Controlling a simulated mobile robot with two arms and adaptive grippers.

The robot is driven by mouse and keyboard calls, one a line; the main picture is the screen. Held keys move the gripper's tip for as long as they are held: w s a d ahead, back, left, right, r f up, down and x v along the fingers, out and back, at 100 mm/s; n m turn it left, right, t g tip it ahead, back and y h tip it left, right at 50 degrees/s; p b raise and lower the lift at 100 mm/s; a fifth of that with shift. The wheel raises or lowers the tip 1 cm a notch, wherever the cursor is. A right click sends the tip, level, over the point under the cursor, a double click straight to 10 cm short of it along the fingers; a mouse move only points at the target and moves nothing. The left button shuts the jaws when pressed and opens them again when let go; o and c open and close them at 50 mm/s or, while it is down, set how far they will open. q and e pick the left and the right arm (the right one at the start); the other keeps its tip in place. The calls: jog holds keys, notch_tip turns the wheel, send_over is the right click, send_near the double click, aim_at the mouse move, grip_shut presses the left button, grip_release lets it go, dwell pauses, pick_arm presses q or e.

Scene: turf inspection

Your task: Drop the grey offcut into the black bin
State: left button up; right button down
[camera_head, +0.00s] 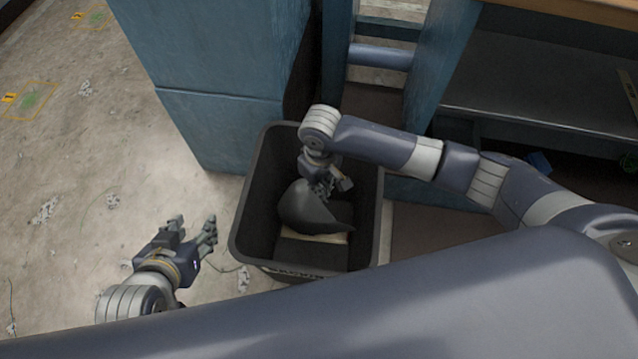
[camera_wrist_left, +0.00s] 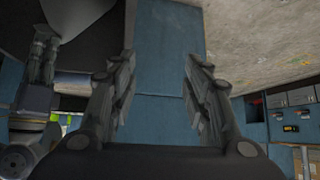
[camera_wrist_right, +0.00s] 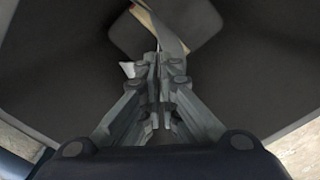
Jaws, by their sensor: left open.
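The black bin (camera_head: 247,225) stands upright on the floor in the middle of the head view. The grey offcut (camera_head: 312,208) is a dark curved piece inside the bin's opening, at the tips of my right gripper (camera_head: 338,184). In the right wrist view, my right gripper (camera_wrist_right: 163,70) has its fingers close together on the offcut (camera_wrist_right: 172,30), seen nearly edge-on. The offcut's gripped edge is hidden by the fingers. My left gripper (camera_head: 193,236) is open and empty, left of the bin; its spread fingers also show in the left wrist view (camera_wrist_left: 160,75).
A beige piece (camera_head: 322,238) lies low in the bin. A blue cabinet (camera_head: 215,70) stands right behind the bin. A dark shelf unit (camera_head: 540,85) is at the right. The speckled floor (camera_head: 85,160) at the left is mostly clear, with small grey scraps.

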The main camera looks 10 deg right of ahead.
jog(key=c, duration=2.3)
grip_release()
jog(key=o, duration=1.8)
pick_arm(q)
jog(key=shift+w+f, duration=0.4)
